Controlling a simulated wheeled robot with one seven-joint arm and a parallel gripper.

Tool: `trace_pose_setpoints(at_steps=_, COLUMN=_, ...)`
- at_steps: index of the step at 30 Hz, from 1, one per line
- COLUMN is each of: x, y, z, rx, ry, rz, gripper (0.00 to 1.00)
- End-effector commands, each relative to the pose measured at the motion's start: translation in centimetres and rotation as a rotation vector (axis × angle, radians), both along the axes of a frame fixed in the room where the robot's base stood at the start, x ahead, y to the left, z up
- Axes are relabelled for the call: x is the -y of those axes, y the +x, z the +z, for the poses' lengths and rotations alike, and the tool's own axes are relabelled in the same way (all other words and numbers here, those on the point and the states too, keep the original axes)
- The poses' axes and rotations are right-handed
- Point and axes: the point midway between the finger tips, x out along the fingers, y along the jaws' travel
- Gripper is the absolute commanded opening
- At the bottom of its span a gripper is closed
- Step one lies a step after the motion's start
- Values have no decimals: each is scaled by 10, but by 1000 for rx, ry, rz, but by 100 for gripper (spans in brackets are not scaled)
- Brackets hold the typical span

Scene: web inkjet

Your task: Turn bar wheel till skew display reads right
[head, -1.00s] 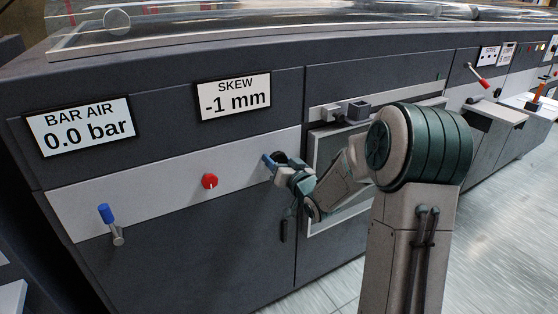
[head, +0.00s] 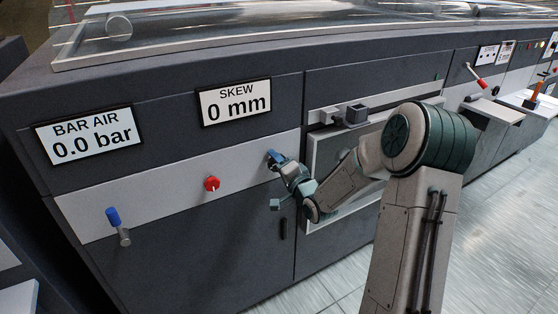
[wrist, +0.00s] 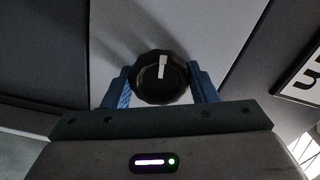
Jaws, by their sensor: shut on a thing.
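The skew display (head: 235,101) on the machine front reads 0 mm. The bar wheel, a black ridged knob with a white mark, shows in the wrist view (wrist: 160,77) on the light grey panel strip. Its mark points nearly straight up in that view. My gripper (wrist: 161,88) has its two blue fingers on either side of the wheel, shut on it. In the head view, my gripper (head: 275,158) is at the right end of the strip, and it mostly hides the wheel.
The bar air display (head: 87,134) reads 0.0 bar. A red knob (head: 211,184) and a blue-handled lever (head: 114,218) sit on the same strip, left of my gripper. A grey block (head: 356,114) juts out above the framed panel to the right.

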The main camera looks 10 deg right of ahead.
Motion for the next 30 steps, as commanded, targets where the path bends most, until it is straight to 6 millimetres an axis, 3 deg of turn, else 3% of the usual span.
trace_pose_setpoints(at_steps=9, x=1, y=0, z=0, rx=-35, ry=107, rz=-2, gripper=30)
trace_pose_setpoints(at_steps=25, x=1, y=0, z=0, rx=-41, ry=125, rz=-2, gripper=30)
trace_pose_setpoints(at_steps=26, x=1, y=0, z=-1, rx=-41, ry=125, rz=-2, gripper=61)
trace_pose_setpoints(at_steps=27, x=1, y=0, z=-1, rx=-41, ry=125, rz=-2, gripper=72)
trace_pose_setpoints(at_steps=30, x=0, y=0, z=0, rx=-41, ry=125, rz=-1, gripper=74)
